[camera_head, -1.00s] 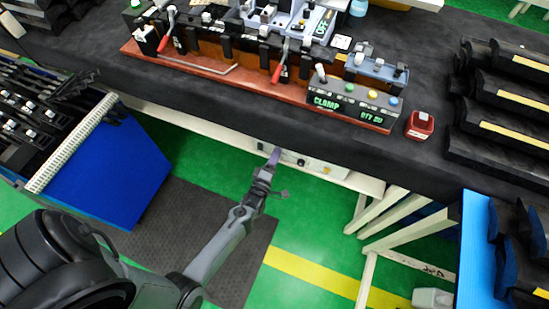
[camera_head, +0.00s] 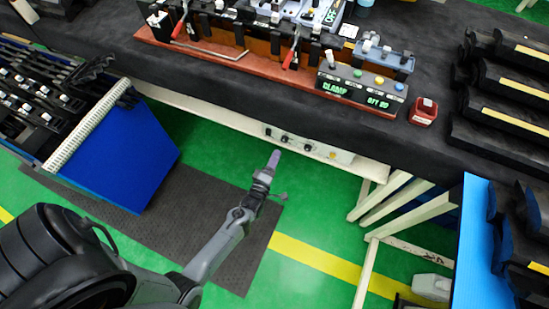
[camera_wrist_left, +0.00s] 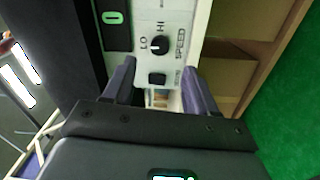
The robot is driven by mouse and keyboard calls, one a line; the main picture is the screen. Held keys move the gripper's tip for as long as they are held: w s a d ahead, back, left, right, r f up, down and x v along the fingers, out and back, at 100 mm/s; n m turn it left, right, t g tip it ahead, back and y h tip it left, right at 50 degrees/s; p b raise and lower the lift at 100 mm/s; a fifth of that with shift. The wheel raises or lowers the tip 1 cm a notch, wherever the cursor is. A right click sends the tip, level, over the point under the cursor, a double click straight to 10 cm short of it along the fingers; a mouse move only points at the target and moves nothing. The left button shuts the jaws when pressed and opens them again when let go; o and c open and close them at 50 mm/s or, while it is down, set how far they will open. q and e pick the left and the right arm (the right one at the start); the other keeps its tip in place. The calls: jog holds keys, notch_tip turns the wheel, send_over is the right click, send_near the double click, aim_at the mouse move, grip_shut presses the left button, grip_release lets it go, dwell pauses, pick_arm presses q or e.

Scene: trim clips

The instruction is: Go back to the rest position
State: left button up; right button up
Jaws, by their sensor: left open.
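My left gripper (camera_head: 273,160) hangs in free air in front of the black-topped workbench (camera_head: 240,98), below the level of its top. In the left wrist view its two purple-grey fingers (camera_wrist_left: 158,85) stand apart with nothing between them. A control box (camera_head: 308,146) with knobs under the bench edge lies beyond the fingertips, and its panel with a speed knob (camera_wrist_left: 158,45) shows in the wrist view. My right gripper is not in view.
A red clamp fixture (camera_head: 215,58) with a button box (camera_head: 360,88) and a small red bin (camera_head: 423,111) sit on the bench. A blue rack (camera_head: 130,155) stands left and a blue panel (camera_head: 478,245) right.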

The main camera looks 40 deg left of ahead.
pick_arm(q)
jog(key=s+a+r+m+h+p, duration=0.2)
jog(key=s+m, duration=0.1)
jog(key=s, duration=0.2)
jog(key=s+d+r+m+g+h+p, duration=0.2)
jog(key=s+d+r+m+g+h, duration=0.3)
jog(key=d+r+m, duration=0.55)
jog(key=s+r+m+g+y, duration=0.1)
jog(key=s+r+m+g, duration=0.4)
jog(key=s+m+g, duration=0.5)
notch_tip(320, 180, up, 37)
jog(key=s+n+t+p, duration=0.1)
jog(key=n+p, duration=0.1)
jog(key=p, duration=3.5)
notch_tip(320, 180, down, 62)
jog(key=b, duration=6.2)
jog(key=shift+s+a, duration=0.2)
jog(key=shift+a, duration=0.1)
jog(key=shift+r, duration=0.15)
